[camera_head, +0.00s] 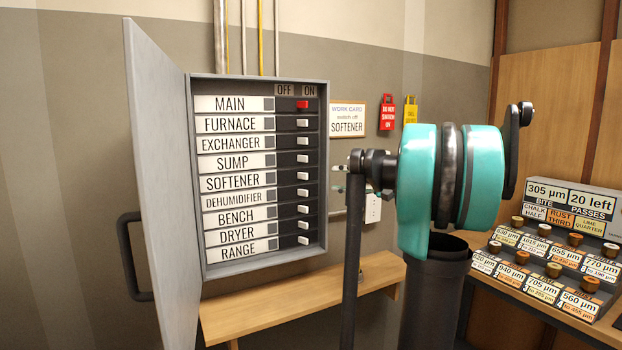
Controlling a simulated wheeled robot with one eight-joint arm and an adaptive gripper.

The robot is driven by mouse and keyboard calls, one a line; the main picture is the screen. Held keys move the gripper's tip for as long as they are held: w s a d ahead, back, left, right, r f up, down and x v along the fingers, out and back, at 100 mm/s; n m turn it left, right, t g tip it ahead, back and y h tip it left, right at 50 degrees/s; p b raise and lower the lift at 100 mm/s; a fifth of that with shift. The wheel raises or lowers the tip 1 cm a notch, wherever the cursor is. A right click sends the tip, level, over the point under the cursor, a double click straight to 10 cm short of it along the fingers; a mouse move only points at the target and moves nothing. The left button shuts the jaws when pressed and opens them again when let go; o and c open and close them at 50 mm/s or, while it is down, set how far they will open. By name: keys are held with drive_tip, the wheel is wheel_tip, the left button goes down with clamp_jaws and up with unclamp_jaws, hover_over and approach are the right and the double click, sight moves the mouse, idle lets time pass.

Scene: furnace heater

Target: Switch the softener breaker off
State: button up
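The breaker panel (323,150) is a grey box on the wall, with its door (160,180) swung open to the left. The softener label (229,183) is on the fifth row, between sump and dehumidifier. The softener breaker (302,175) is a small white toggle on the right side of its dark slot, under the ON heading. The other toggles also sit on the ON side; the main one (302,104) is red. My teal and black arm stands right of the panel. I cannot make out my gripper.
A wooden bench (275,305) runs below the panel. A work card (347,119) reading "switch off SOFTENER" and red (387,114) and yellow (410,110) tags hang to its right. A sloped rack of labelled knobs (550,260) stands at the right. The space before the panel's switches looks clear.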

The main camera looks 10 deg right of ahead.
sight(304, 176)
drive_tip(key=x, duration=0.9)
drive_tip(key=shift+a, duration=0.25)
drive_tip(key=shift+w, duration=0.15)
clamp_jaws()
